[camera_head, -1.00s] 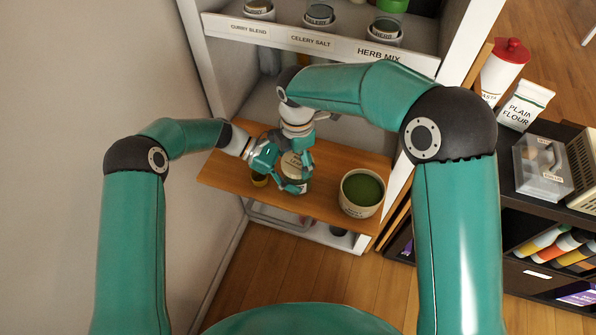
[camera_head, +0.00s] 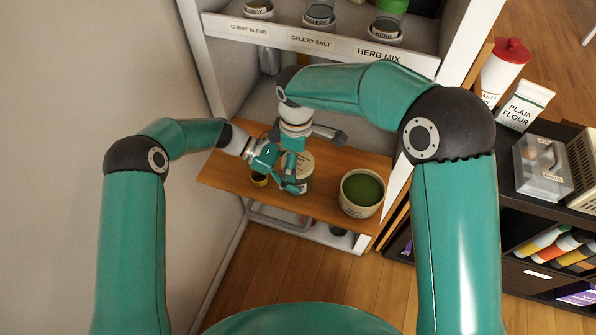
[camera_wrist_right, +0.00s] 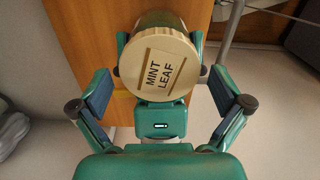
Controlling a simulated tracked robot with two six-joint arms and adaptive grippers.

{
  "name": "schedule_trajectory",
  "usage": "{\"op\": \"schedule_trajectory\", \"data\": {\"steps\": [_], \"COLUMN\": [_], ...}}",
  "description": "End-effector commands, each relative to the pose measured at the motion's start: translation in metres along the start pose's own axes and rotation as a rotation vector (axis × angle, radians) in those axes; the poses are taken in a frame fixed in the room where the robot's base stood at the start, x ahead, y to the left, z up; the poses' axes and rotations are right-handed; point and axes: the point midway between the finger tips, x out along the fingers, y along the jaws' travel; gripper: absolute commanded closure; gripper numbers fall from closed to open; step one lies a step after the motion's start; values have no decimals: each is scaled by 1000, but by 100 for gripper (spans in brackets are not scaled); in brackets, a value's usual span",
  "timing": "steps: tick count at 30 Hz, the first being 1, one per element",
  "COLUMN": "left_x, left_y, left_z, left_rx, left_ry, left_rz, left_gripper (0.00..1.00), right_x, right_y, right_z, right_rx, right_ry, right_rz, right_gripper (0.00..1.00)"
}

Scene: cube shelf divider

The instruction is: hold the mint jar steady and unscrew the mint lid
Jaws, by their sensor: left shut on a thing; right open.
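The mint jar (camera_head: 304,184) stands on the wooden board, with its pale round lid (camera_head: 301,161) on top. In the right wrist view the lid (camera_wrist_right: 158,65) reads MINT LEAF and green jar glass (camera_wrist_right: 160,18) shows behind it. Whether the lid is loosened cannot be seen. My left gripper (camera_head: 290,181) is shut on the jar from the left; its fingers also flank the jar below the lid in the right wrist view (camera_wrist_right: 160,45). My right gripper (camera_head: 296,148) is above the lid; its fingers (camera_wrist_right: 158,82) are spread wide, empty, clear of the lid.
A cream pot (camera_head: 361,209) with green contents stands right of the jar on the wooden board (camera_head: 330,206). The labelled shelf (camera_head: 320,44) with several jars lies behind my right arm.

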Motion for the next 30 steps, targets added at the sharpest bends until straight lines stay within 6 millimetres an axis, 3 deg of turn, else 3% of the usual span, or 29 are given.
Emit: {"op": "schedule_trajectory", "data": {"steps": [9,27,30], "left_x": [0,0,0], "left_y": [0,0,0], "left_z": [0,0,0], "left_rx": [0,0,0], "left_ry": [0,0,0], "left_rz": [1,1,1], "left_gripper": [60,60,60], "right_x": [0,0,0], "right_y": [1,0,0], "right_z": [0,2,2], "right_rx": [570,593,592], "right_ry": [-1,-1,-1], "right_rz": [0,0,0], "right_gripper": [0,0,17]}}
